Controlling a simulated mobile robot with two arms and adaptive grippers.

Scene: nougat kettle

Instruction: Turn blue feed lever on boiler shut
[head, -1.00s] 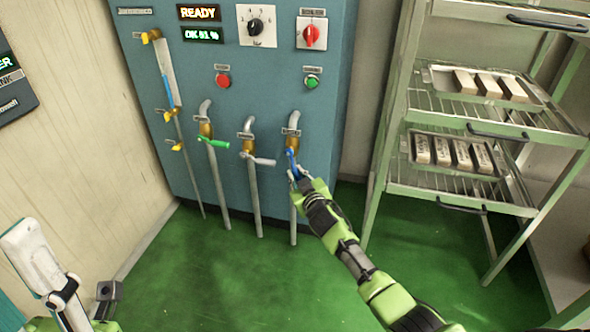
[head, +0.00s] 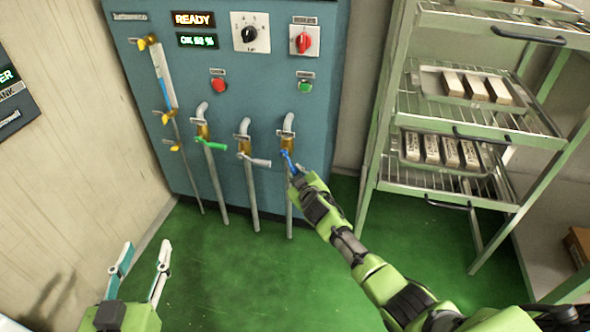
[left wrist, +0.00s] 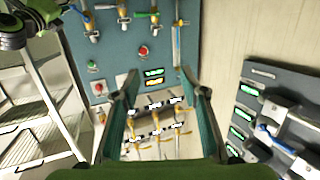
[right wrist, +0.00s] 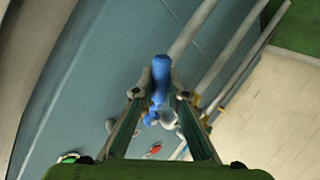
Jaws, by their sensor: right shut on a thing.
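The blue lever (head: 289,161) is on the brass valve (head: 287,143) of the right-hand pipe on the blue boiler (head: 253,95). It slants down and to the right. My right gripper (head: 295,173) is shut on its lower end. In the right wrist view, the blue lever (right wrist: 160,80) sits between the two fingertips. My left gripper (head: 146,248) is open and empty at the lower left, above the floor and apart from the boiler. In the left wrist view its fingers (left wrist: 158,85) are spread with nothing between them.
A green lever (head: 211,144) and a grey lever (head: 256,160) are on the pipes to the left of the blue one. A rack (head: 377,140) with trays of bars stands to the right. A wall panel is at far left. The green floor (head: 230,275) is clear.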

